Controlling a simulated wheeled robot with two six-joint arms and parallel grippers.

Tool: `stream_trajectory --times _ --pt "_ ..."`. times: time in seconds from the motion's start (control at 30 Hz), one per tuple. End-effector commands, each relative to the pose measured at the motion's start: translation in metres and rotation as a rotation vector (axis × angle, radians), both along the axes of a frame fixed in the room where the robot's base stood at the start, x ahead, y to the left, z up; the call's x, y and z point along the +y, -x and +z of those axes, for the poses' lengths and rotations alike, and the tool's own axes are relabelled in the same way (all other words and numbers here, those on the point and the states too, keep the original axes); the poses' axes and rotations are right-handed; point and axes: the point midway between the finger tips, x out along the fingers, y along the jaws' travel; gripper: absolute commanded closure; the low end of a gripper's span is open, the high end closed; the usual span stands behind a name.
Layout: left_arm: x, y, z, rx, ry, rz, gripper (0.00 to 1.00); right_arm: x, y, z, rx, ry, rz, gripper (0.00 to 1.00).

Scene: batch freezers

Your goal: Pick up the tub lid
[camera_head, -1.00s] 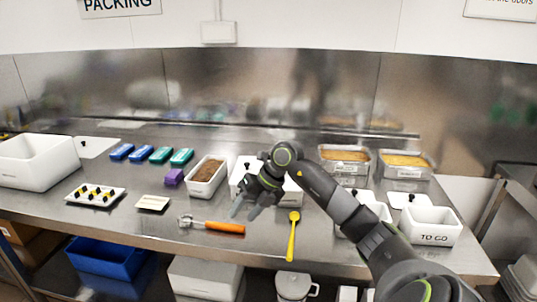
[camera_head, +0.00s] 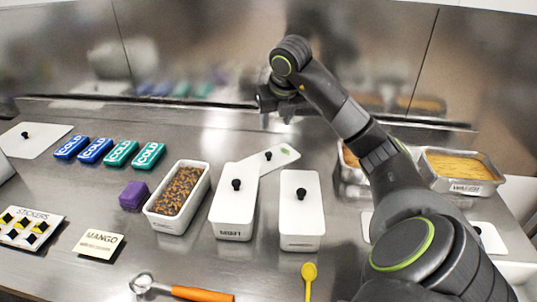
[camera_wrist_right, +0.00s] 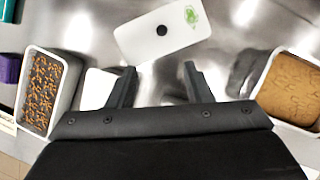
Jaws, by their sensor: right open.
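A white tub lid (camera_head: 275,153) with a black knob and a green mark lies behind the two lidded white tubs, partly hidden by the middle one. It also shows in the right wrist view (camera_wrist_right: 145,40), ahead of the fingertips. My right gripper (camera_head: 276,117) is open and empty, raised above the back of the counter; its fingers (camera_wrist_right: 160,72) point toward the lid, with no visible contact. Other white lids sit on the middle tub (camera_head: 236,205) and the right tub (camera_head: 300,215). My left gripper is out of view.
An open tub of brown pieces (camera_head: 180,190) stands left of the lidded tubs, beside a purple block (camera_head: 134,196). Several cold packs (camera_head: 110,152) lie at the left. A filled metal pan (camera_head: 463,172) is at the right. An orange-handled tool (camera_head: 200,294) and yellow spoon (camera_head: 309,273) lie in front.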

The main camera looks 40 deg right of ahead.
Motion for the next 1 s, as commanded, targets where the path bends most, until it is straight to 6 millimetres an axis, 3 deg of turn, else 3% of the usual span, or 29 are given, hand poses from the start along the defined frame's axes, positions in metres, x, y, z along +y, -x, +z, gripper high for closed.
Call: stream_trajectory --times 0.17,0.6,1.0 --pt "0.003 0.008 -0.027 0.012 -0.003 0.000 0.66 -0.003 -0.008 -0.026 0.001 -0.004 0.000 0.54" --pt "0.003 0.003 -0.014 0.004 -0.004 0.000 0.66 -0.016 -0.038 -0.100 0.003 -0.005 0.002 0.54" --pt "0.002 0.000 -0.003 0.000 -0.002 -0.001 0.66 -0.030 -0.053 -0.132 0.004 -0.006 -0.001 0.54"
